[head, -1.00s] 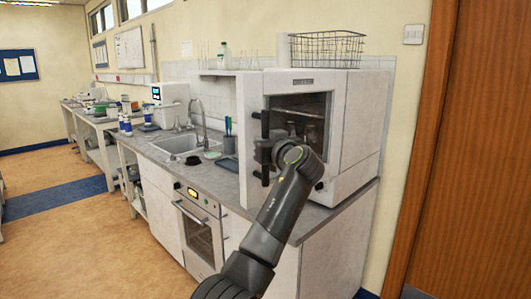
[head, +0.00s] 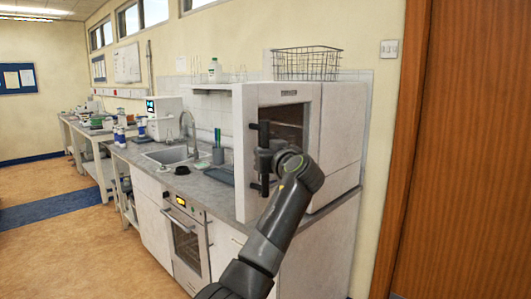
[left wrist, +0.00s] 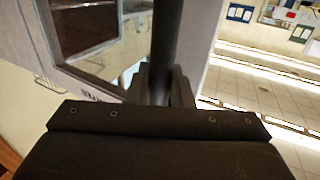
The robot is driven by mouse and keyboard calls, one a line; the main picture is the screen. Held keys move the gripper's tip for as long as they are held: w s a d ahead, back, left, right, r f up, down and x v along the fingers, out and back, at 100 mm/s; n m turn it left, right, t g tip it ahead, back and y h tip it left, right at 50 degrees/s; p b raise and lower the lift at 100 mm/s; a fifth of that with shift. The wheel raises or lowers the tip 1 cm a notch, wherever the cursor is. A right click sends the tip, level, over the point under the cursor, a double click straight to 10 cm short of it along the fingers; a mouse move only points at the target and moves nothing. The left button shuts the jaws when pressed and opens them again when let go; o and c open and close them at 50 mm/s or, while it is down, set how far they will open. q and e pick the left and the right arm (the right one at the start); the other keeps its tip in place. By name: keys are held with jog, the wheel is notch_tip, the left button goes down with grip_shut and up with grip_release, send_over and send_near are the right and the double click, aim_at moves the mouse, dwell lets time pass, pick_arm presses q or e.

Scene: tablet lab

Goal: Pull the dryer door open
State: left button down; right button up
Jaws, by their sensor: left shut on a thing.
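The dryer (head: 340,130) is a white box on the counter at the right of the head view. Its front has a dark window (head: 286,112) and a black upright bar handle (head: 264,186) near the left edge. My left gripper (head: 265,160) is shut on the middle of this handle. In the left wrist view the handle (left wrist: 166,45) runs up from between the fingers, with the glass and white frame of the door (left wrist: 205,25) behind it. My right gripper is not in view.
A wire basket (head: 307,64) stands on top of the dryer. An oven (head: 187,243) is below. Open floor (head: 80,255) lies to the left, a wooden door (head: 465,150) to the right.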

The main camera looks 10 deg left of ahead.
pick_arm(q)
jog(key=c, duration=1.4)
grip_release()
jog(key=shift+w+d+r, duration=0.1)
jog(key=shift+d, duration=0.05)
jog(key=shift+c, duration=0.2)
jog(key=shift+o, duration=0.5)
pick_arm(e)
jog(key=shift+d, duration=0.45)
